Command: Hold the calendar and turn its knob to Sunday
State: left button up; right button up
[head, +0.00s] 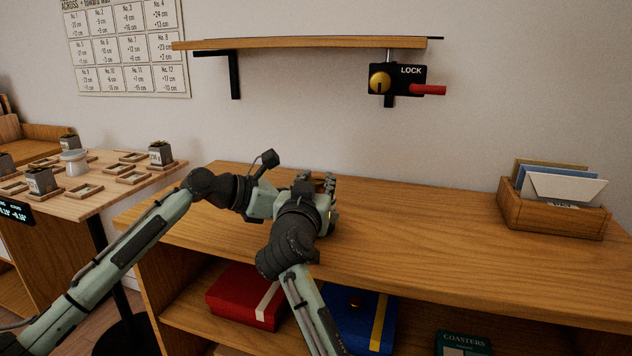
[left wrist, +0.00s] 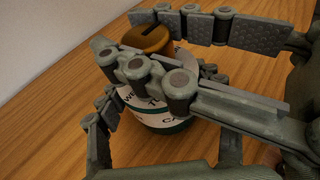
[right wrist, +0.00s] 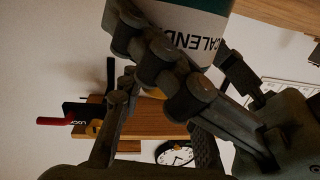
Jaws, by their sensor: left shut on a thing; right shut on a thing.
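The calendar (left wrist: 160,121) is a white and dark-green drum standing upright on the wooden counter. Its brown slotted knob (left wrist: 148,40) is on top. Part of the lettering shows, but fingers cover much of the day band. In the head view the hands hide the calendar. In the right wrist view the drum (right wrist: 190,27) appears upside down, with a sliver of the knob (right wrist: 156,93) between the fingers.
A wall shelf (head: 300,43) with a black lock box (head: 397,75) and red handle is above. A letter holder (head: 555,213) stands at right on the counter (head: 430,230). Red (head: 240,297) and blue (head: 362,320) boxes lie below. A side table (head: 100,205) is at left.

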aim_at(316, 179)
jog(key=o, duration=1.2)
notch_tip(316, 179, up, 10)
pick_arm(q)
jog(key=o, duration=1.6)
jog(key=shift+a, duration=0.1)
